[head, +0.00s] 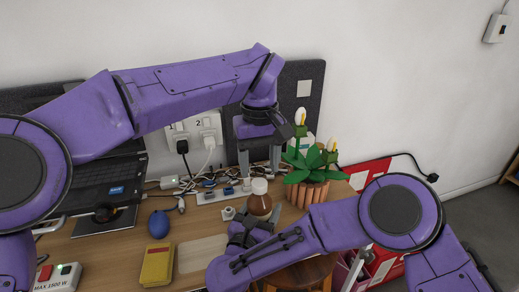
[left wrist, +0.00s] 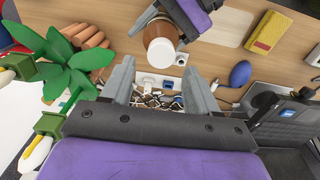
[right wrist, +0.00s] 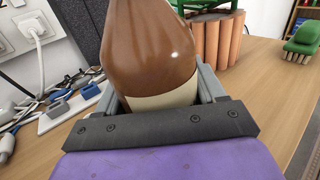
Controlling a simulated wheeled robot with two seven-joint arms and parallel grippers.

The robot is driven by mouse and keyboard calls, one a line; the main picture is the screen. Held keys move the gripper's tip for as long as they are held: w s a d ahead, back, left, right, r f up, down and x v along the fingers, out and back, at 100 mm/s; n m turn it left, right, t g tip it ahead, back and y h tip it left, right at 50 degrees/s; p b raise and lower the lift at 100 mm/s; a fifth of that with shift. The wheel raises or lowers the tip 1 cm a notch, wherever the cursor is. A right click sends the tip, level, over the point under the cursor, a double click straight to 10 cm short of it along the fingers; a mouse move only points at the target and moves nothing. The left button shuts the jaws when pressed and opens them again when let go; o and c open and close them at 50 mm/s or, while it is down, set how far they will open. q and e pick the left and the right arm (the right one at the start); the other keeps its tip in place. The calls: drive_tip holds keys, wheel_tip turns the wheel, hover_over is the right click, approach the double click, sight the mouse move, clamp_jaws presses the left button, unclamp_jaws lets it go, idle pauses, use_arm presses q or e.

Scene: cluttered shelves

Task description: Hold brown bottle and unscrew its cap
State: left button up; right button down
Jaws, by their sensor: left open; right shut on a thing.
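The brown bottle (head: 260,205) stands upright above the desk with a pale whitish cap (head: 259,186) on top. My right gripper (head: 252,226) is shut on the bottle's lower body. In the right wrist view the bottle (right wrist: 155,50) fills the space between the fingers, over a cream band. My left gripper (head: 259,168) is open above the cap, fingers pointing down. In the left wrist view the cap (left wrist: 161,50) shows beyond and roughly between the open fingertips, apart from them. The bottle's base is hidden by my right gripper in the head view.
A power strip (head: 217,195) and tangled cables lie behind.

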sight(259, 181)
use_arm(q)
wheel_tip(259, 181, down, 4)
drive_tip(key=shift+f, duration=0.2)
drive_tip(key=c, duration=1.1)
drive_tip(key=n, duration=0.4)
drive_tip(key=shift+n, duration=0.4)
drive_tip(key=n, duration=0.8)
drive_tip(key=shift+s+n, duration=0.1)
drive_tip(key=shift+n, duration=0.2)
drive_tip(key=n, duration=0.3)
drive_tip(key=shift+a, duration=0.1)
drive_tip(key=n, duration=0.6)
drive_tip(key=shift+s+r, duration=0.1)
use_arm(e)
drive_tip(key=shift+a, duration=0.1)
use_arm(q)
drive_tip(key=n, duration=1.8)
drive_tip(key=shift+d, duration=0.2)
drive_tip(key=n, duration=0.8)
drive_tip(key=shift+r+n, duration=0.1)
drive_tip(key=shift+n, duration=0.3)
drive_tip(key=n, duration=0.5)
drive_tip(key=shift+d, duration=0.1)
